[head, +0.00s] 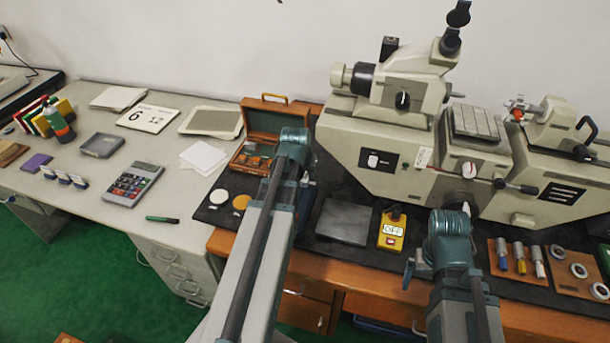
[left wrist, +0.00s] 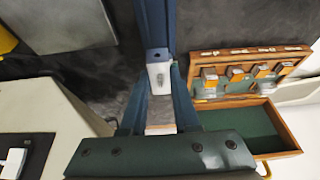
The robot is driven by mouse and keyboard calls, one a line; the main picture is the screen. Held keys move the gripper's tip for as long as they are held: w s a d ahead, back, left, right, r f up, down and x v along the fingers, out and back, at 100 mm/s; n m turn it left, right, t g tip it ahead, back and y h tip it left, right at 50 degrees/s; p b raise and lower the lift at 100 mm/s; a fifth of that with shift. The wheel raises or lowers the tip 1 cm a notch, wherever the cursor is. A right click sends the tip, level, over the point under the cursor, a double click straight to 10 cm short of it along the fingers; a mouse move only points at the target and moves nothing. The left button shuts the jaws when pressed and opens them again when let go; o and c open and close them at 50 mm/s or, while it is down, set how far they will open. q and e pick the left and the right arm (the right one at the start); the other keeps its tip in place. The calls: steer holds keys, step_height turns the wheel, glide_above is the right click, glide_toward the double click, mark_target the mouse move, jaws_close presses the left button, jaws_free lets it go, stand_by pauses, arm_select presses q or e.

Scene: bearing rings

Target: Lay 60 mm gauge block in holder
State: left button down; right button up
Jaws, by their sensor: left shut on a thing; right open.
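My left gripper (head: 308,176) hangs over the dark mat beside the wooden case (head: 283,117). In the left wrist view its fingers (left wrist: 160,78) are shut on a small pale piece, which I take to be the gauge block (left wrist: 160,76); its size cannot be read. The case also shows in the left wrist view (left wrist: 270,105), with several blocks (left wrist: 236,73) in a row and a green-lined part. My right gripper (head: 465,209) is open in front of the grey machine, its fingers mostly hidden by its own wrist. I cannot clearly make out the holder.
The measuring machine (head: 405,150) stands at the back right. A grey plate (head: 344,221) and a yellow device (head: 391,233) lie on the mat between my arms. Wooden boards with tools (head: 516,262) and rings (head: 578,270) lie at right. A calculator (head: 133,184) is at left.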

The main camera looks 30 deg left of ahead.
arm_select(q)
steer(key=shift+f+b, duration=3.25)
steer(key=shift+f, duration=0.15)
arm_select(e)
steer(key=shift+f, duration=3.35)
arm_select(q)
steer(key=shift+f, duration=0.2)
arm_select(e)
steer(key=shift+f, duration=0.25)
arm_select(q)
steer(key=c, duration=0.6)
jaws_free()
steer(key=shift+o, duration=0.2)
arm_select(e)
steer(key=shift+r, duration=0.1)
arm_select(q)
step_height(320, 180, up, 9)
steer(key=p, duration=0.8)
steer(key=shift+f, duration=0.25)
arm_select(e)
step_height(320, 180, up, 8)
steer(key=shift+r, duration=0.15)
